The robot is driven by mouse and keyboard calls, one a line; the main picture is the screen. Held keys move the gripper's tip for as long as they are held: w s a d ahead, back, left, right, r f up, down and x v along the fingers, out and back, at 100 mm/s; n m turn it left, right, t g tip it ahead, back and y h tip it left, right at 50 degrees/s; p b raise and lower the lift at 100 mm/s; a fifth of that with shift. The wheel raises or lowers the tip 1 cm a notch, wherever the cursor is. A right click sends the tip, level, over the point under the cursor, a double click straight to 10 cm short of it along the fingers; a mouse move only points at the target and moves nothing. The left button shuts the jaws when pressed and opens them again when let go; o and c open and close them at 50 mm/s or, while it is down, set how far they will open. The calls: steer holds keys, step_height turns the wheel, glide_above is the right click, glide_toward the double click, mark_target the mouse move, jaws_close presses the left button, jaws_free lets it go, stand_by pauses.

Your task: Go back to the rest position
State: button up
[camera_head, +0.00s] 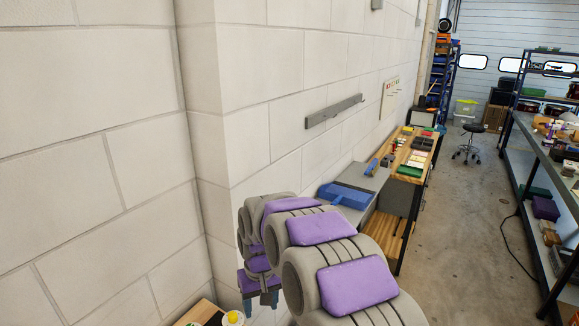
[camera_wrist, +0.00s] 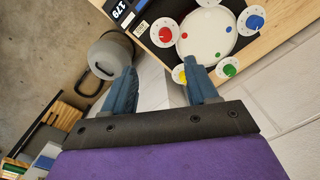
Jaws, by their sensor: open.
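My gripper (camera_wrist: 162,84) is open, with two blue fingers apart and nothing between them. In the wrist view it points toward a wooden bench (camera_wrist: 270,42) that carries a round white plate (camera_wrist: 208,38) with coloured dots. Several small white discs with red, blue, green and yellow centres surround the plate. The fingertips appear just short of the bench edge; the exact gap cannot be told. In the head view my gripper (camera_head: 262,300) hangs at the lower middle, partly behind my purple-padded arm, close to the block wall.
A grey rounded container (camera_wrist: 112,54) is beside the bench in the wrist view. A rack (camera_head: 550,195) stands at right. The floor (camera_head: 460,215) between has free room.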

steer(key=s+d+r+m+b, duration=0.15)
steer(key=s+d+r, duration=0.25)
steer(key=s+d, duration=0.5)
steer(key=s+d+f+m+b, duration=0.1)
steer(key=s+d, duration=0.3)
steer(key=s, duration=0.4)
steer(key=s+d+f+m+g+b, duration=0.1)
steer(key=s+d, duration=0.4)
steer(key=s, duration=0.4)
steer(key=s+d+f+m+b, duration=0.1)
steer(key=s+d+b, duration=0.1)
steer(key=s+d, duration=0.3)
steer(key=s, duration=0.4)
steer(key=shift+f+m, duration=0.25)
steer(key=shift+m, duration=0.1)
